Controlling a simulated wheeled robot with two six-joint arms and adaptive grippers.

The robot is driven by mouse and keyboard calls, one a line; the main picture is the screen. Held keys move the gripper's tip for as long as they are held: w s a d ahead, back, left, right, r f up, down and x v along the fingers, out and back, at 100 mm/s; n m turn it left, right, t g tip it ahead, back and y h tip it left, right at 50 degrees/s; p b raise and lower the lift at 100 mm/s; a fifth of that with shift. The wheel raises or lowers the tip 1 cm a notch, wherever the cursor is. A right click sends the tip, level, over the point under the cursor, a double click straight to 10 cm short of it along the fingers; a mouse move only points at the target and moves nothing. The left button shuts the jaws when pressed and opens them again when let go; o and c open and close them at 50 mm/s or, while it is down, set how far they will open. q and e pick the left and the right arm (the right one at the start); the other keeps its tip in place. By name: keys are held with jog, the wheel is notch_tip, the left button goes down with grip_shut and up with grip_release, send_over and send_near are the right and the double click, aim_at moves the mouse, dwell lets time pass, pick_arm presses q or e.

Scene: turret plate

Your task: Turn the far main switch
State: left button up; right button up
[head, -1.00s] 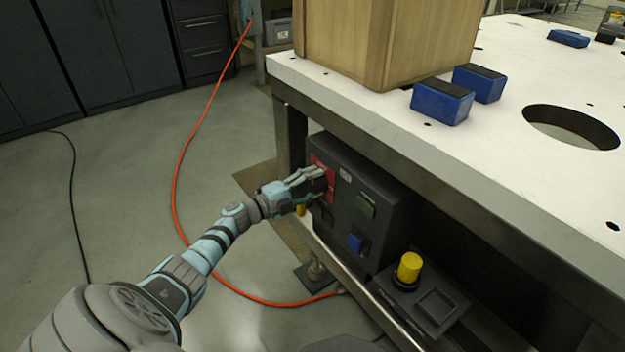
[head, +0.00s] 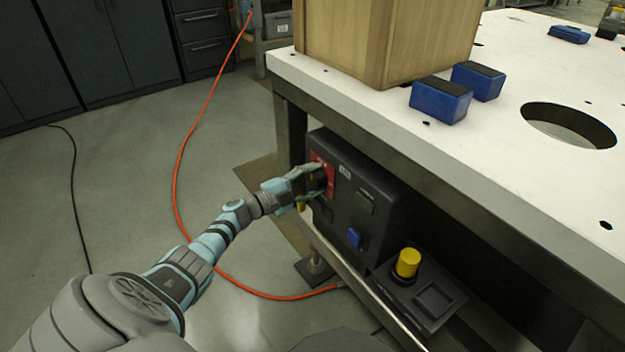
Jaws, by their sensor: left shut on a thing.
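A dark control box (head: 346,218) is fixed under the edge of the white table. Its far end carries a red plate (head: 329,168), where the far main switch sits. My left gripper (head: 312,183) is at this plate, shut on the switch's dark handle, which its fingers mostly hide. The handle's exact angle cannot be made out. My right gripper is not in view.
A yellow knob (head: 408,262) stands on a lower unit. The white tabletop (head: 470,150) overhangs the box. An orange cable (head: 178,165) lies on the floor.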

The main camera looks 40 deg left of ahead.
pick_arm(q)
jog(key=o, duration=1.2)
jog(key=shift+c, duration=0.2)
jog(key=shift+s+a, duration=0.1)
jog(key=shift+s, duration=0.1)
jog(key=v, duration=1.1)
jog(key=shift+s, duration=0.3)
